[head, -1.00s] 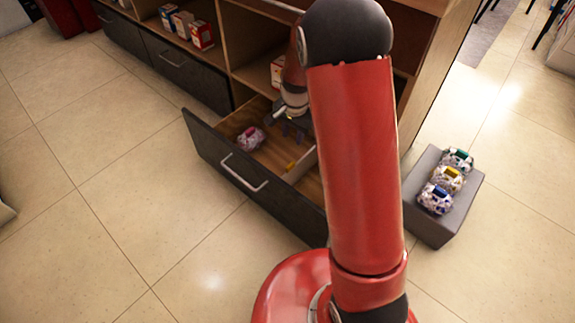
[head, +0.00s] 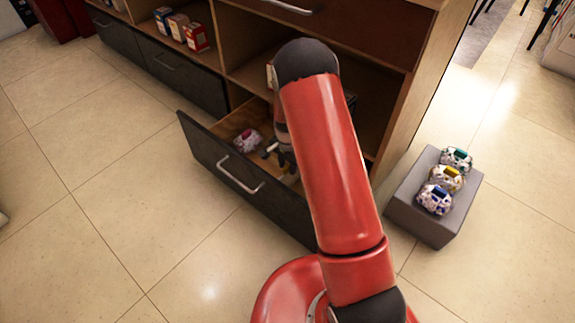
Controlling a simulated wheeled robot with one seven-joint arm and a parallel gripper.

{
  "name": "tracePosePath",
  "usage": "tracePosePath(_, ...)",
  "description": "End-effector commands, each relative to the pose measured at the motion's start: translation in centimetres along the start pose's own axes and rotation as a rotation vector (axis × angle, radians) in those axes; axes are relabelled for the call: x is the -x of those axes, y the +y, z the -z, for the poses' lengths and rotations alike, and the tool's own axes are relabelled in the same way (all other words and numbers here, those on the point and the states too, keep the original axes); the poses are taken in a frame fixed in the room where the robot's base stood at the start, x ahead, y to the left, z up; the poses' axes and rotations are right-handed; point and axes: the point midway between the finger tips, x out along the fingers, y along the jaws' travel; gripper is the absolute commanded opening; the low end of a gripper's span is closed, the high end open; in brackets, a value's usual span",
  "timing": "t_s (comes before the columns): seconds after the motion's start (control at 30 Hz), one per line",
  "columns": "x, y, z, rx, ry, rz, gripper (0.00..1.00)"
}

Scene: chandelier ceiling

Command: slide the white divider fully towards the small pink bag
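The small pink bag (head: 247,139) lies in the left part of the open drawer (head: 243,180). My gripper (head: 287,164) is low in the drawer, to the right of the pink bag and apart from it. Only a short pale piece of the white divider (head: 291,180) shows just below my gripper; my arm hides most of it. I cannot tell whether my fingers touch the divider, or whether they are open or shut.
A grey block (head: 425,215) with three patterned bags stands on the floor at the right. Boxes (head: 182,30) stand on a shelf of the cabinet (head: 415,95). My arm hides the right part of the drawer. The tiled floor at left is clear.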

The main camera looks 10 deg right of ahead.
Motion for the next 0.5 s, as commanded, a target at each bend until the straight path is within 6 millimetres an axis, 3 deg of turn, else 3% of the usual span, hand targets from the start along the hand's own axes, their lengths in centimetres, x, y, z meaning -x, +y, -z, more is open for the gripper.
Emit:
tracePosePath(0.2,-0.04,-0.01,-0.01,0.000,0.000,0.000,0.33)
tracePosePath(0.47,-0.03,0.00,-0.01,0.001,0.000,0.000,0.00)
tracePosePath(0.5,-0.03,0.00,-0.01,0.001,0.000,0.000,0.00)
